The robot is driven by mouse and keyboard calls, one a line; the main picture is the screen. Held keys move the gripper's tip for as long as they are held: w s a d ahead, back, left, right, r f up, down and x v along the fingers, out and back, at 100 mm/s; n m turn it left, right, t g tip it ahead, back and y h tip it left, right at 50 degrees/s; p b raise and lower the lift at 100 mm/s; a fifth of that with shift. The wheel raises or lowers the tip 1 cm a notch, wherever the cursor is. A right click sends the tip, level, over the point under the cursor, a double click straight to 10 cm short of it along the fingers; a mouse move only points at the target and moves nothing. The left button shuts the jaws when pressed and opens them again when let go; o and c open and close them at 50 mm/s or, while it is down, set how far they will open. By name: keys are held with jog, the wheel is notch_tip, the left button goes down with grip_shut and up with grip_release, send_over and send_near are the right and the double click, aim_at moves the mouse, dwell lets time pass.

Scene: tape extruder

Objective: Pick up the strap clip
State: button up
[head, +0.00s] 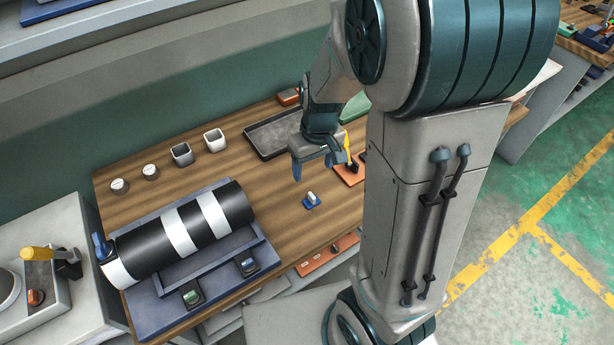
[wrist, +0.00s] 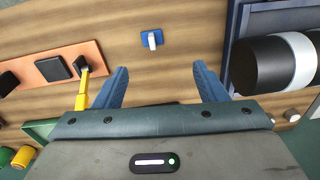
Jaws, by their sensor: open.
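A small white clip on a blue base, which looks like the strap clip, lies on the wooden table (head: 262,215). The clip (head: 312,199) is near the table's middle, right of the striped roller. In the wrist view the clip (wrist: 152,40) shows at the top centre, beyond the fingertips and between their lines. My gripper (head: 319,166) is open and empty above the table, with its blue fingers apart. In the wrist view my gripper (wrist: 161,68) touches nothing, and a gap separates it from the clip.
A black and white roller (head: 180,233) on a blue stand fills the left of the table. A yellow-handled tool (wrist: 82,92) sits on an orange block (wrist: 58,66) beside one finger. A dark tray (head: 283,132) lies behind. Bare wood surrounds the clip.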

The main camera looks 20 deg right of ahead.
notch_tip(320, 180, down, 2)
jog(key=w+f, duration=0.1)
jog(key=w, duration=0.1)
send_over(312, 195)
jog(key=shift+n+g+h, duration=0.3)
jog(key=shift+n, duration=0.1)
jog(key=f, duration=0.7)
jog(key=shift+s+d+f, duration=0.1)
jog(key=shift+s+f, duration=0.15)
jog(key=shift+f, duration=0.1)
jog(key=shift+w+f+p, duration=0.15)
jog(key=shift+f+p, duration=0.15)
jog(key=shift+f, duration=1.2)
jog(key=shift+w+f+p, duration=0.15)
jog(key=shift+f+p, duration=0.1)
jog(key=shift+f, duration=1.25)
jog(key=shift+a, duration=0.2)
jog(key=c, duration=1.1)
